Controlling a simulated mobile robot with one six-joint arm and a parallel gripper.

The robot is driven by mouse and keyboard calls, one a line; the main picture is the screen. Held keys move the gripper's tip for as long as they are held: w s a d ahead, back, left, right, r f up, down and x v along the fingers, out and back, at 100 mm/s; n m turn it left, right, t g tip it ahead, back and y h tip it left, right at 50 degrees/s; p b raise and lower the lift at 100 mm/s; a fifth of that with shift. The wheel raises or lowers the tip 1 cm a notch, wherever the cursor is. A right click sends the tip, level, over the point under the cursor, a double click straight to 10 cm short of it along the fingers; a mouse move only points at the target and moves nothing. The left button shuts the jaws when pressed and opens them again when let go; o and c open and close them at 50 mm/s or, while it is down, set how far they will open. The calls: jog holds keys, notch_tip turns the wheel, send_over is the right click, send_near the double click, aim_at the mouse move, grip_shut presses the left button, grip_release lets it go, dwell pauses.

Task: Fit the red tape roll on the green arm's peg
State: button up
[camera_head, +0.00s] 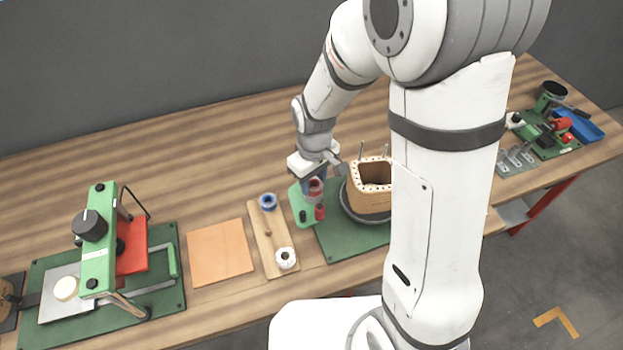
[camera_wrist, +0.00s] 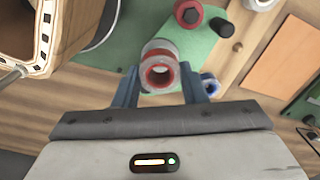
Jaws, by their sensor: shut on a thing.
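The red tape roll (camera_wrist: 160,72), with a red core and a pale grey band, is held between the blue fingers of my gripper (camera_wrist: 165,90). In the head view the roll (camera_head: 316,187) shows red under my gripper (camera_head: 318,175), above or close to the green arm (camera_head: 297,196); the gap cannot be told. The green arm (camera_wrist: 190,45) lies beyond the roll in the wrist view. On it stand a red post with a dark top (camera_wrist: 188,13), also in the head view (camera_head: 320,212), and a black knob (camera_wrist: 222,27).
An orange pad (camera_head: 220,252) and a green press (camera_head: 103,240) are farther left.

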dwell(0.5)
jog(key=shift+f, duration=0.15)
jog(key=shift+f, duration=0.3)
jog(key=o, duration=1.4)
jog(key=shift+r, duration=0.1)
jog(key=shift+r+p, duration=1.8)
jog(key=shift+r, duration=0.85)
